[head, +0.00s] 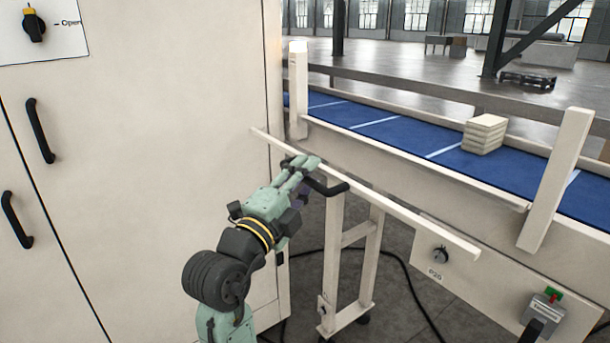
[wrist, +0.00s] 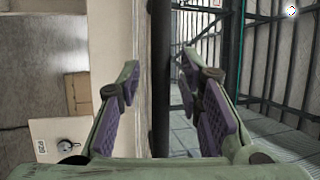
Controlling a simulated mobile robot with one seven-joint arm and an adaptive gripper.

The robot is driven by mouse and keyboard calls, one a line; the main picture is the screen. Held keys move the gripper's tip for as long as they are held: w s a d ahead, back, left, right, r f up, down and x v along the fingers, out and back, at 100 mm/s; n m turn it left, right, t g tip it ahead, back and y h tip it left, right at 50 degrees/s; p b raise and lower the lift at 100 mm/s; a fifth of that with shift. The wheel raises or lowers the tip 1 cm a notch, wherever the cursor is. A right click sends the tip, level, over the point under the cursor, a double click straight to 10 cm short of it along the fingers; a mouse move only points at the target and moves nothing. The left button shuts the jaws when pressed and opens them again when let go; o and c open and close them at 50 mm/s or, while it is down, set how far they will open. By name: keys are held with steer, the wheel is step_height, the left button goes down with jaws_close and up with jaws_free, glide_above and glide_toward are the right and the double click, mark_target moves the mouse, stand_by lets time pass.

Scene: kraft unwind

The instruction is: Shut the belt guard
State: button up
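The belt guard (head: 415,216) appears to be the long, thin cream bar slanting across the front of the blue conveyor, apart from the belt's near side wall. A black handle (head: 325,187) sticks out on its near side. My gripper (head: 304,170) is at the left end of this handle. In the wrist view a dark upright bar (wrist: 160,60), likely the handle, runs between the two purple-padded fingers of the gripper (wrist: 160,80). The fingers are spread, with gaps on both sides of the bar. The handle's left end is partly hidden by the gripper.
A large cream cabinet (head: 150,150) with black handles stands close on the left. The blue belt (head: 385,130) carries a stack of pale blocks (head: 484,134). A wheeled cream frame (head: 333,250) stands below the bar. A switch box (head: 543,312) is at lower right. Cables lie on the floor.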

steer(key=shift+c, duration=0.5)
jaws_close()
stand_by(0.3)
